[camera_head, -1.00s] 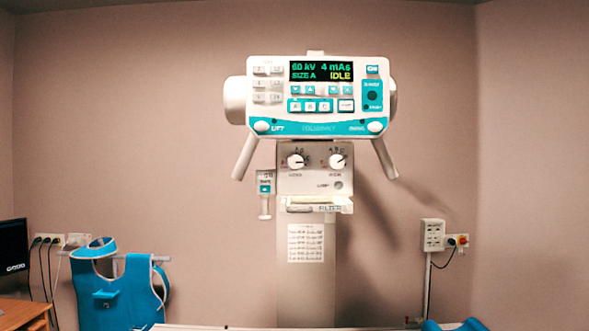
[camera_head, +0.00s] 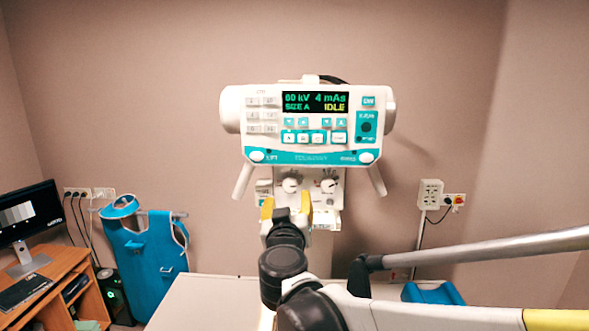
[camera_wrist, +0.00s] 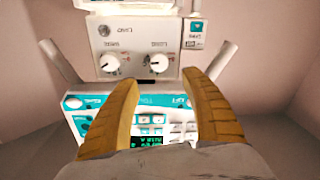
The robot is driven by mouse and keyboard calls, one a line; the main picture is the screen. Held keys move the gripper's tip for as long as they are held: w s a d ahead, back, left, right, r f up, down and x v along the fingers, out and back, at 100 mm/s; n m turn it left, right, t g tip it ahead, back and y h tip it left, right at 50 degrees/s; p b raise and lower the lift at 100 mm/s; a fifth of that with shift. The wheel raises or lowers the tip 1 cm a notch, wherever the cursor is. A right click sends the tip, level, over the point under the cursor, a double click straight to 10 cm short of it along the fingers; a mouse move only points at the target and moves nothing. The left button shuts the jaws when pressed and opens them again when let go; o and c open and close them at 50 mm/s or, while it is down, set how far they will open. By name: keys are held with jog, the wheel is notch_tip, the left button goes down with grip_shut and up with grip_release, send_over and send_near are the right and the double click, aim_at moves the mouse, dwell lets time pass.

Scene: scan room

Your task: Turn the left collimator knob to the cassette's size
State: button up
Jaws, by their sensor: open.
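The left collimator knob (camera_head: 291,184) is a pale round dial on the grey collimator box under the console. The right knob (camera_head: 328,185) sits beside it. The wrist view is upside down, so the left knob (camera_wrist: 158,62) appears right of the other knob (camera_wrist: 110,63). My gripper (camera_head: 287,206) is open, its yellow fingers in front of and just below the left knob in the head view. In the wrist view its fingers (camera_wrist: 160,88) are spread and empty, with the knobs beyond the tips. The pointer settings are too small to read surely. I cannot make out a cassette.
The console display (camera_head: 315,102) reads 60 kV, 4 mAs, SIZE A, IDLE. Two handles (camera_head: 243,181) hang beside the collimator box. A pale table (camera_head: 205,300) lies below. A blue apron (camera_head: 148,255) and a desk with a monitor (camera_head: 28,213) stand at left.

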aim_at(290, 186)
jog(key=w+p, duration=0.1)
jog(key=w, duration=0.9)
jog(key=shift+w+f+p, duration=0.1)
jog(key=shift+w+p, duration=0.15)
jog(key=shift+p, duration=0.15)
jog(key=c, duration=1.2)
